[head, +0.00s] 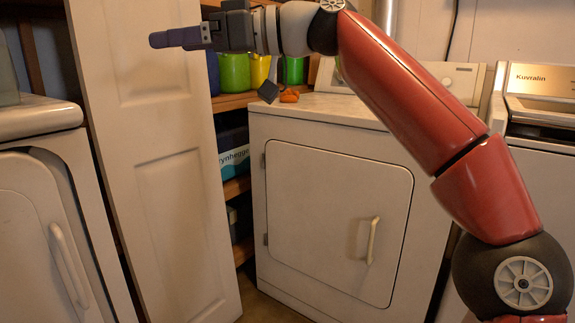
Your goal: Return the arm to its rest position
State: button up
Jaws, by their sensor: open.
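My gripper (176,38) is at the upper left of the head view, at the end of my raised red arm. It points left, in front of the white panel door. Its fingers show edge-on, one over the other, and I see nothing held between them. My arm runs from the lower right corner up and across to the top middle, in front of the white dryer.
A white panel door (160,170) stands ajar at left, close to my gripper. Shelves behind it hold green containers (235,72) and boxes. A white dryer (335,215) has a small orange object (289,97) on top. Another white machine (40,220) stands at left.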

jog(key=s+a+f+m+t+h, duration=0.2)
jog(key=a+f+h, duration=0.45)
jog(key=f, duration=0.65)
notch_tip(320, 180, down, 10)
jog(key=m+t+h, duration=0.1)
jog(key=m+h, duration=0.1)
jog(key=h, duration=0.1)
jog(key=s+d+f+m+h, duration=0.2)
jog(key=s+d+f+m, duration=0.2)
jog(key=d, duration=0.8)
jog(key=s+d+f+m+t+h+p, duration=0.1)
jog(key=s+d+f+m+h, duration=0.2)
jog(key=s+d+f, duration=0.4)
jog(key=s+d+f+m+h+p, duration=0.1)
jog(key=s+d+f+m, duration=0.4)
jog(key=d, duration=1.2)
notch_tip(320, 180, down, 4)
jog(key=shift+s+d+r+m+h, duration=0.25)
jog(key=shift+m+h, duration=0.25)
jog(key=shift+h, duration=0.35)
